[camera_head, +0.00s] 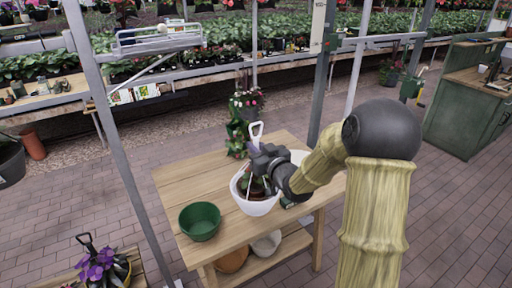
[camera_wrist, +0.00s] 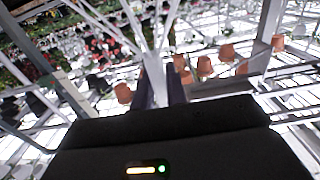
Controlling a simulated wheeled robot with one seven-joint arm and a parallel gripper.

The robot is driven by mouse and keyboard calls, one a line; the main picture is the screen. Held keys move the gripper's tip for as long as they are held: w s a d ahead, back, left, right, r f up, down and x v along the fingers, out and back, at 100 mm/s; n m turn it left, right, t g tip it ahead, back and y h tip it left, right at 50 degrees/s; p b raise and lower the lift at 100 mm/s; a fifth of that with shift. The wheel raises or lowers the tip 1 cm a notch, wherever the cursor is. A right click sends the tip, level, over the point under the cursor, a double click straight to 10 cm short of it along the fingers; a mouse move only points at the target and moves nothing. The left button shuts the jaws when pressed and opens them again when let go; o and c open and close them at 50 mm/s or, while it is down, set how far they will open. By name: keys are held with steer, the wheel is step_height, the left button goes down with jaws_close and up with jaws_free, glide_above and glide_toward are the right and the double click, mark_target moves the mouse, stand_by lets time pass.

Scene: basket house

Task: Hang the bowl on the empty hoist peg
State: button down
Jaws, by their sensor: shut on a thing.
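A white hanging bowl (camera_head: 258,207) with a dark plant in it is at the wooden table, below my gripper (camera_head: 260,161). A white hanger with a hook-shaped top (camera_head: 256,130) rises above the gripper. My gripper is shut on this hanger; in the wrist view the dark fingers (camera_wrist: 161,88) close around pale straps (camera_wrist: 152,62). I cannot tell whether the bowl touches the tabletop. A green bowl (camera_head: 200,222) stands on the table to the left. I cannot clearly make out an empty hoist peg.
The wooden table (camera_head: 178,180) has pots on its lower shelf. Grey posts (camera_head: 118,130) stand left and behind. A potted purple plant (camera_head: 100,268) is at lower left, a green cabinet (camera_head: 465,125) at right. Paved floor (camera_head: 450,220) is open at right.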

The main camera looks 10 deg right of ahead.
steer(key=s+f+m+h+b, duration=0.1)
steer(key=s+f+h+b, duration=0.1)
steer(key=f, duration=1.1)
steer(key=s+f+m+h+b, duration=0.1)
steer(key=s+f, duration=0.4)
steer(key=f, duration=0.8)
steer(key=s+f+m+h+b, duration=0.1)
steer(key=s+f+h+b, duration=0.1)
steer(key=f, duration=1.1)
steer(key=shift+s+m+t+h+b, duration=0.3)
steer(key=shift+s+t+b, duration=0.1)
steer(key=shift+s+b, duration=0.5)
steer(key=shift+f, duration=0.1)
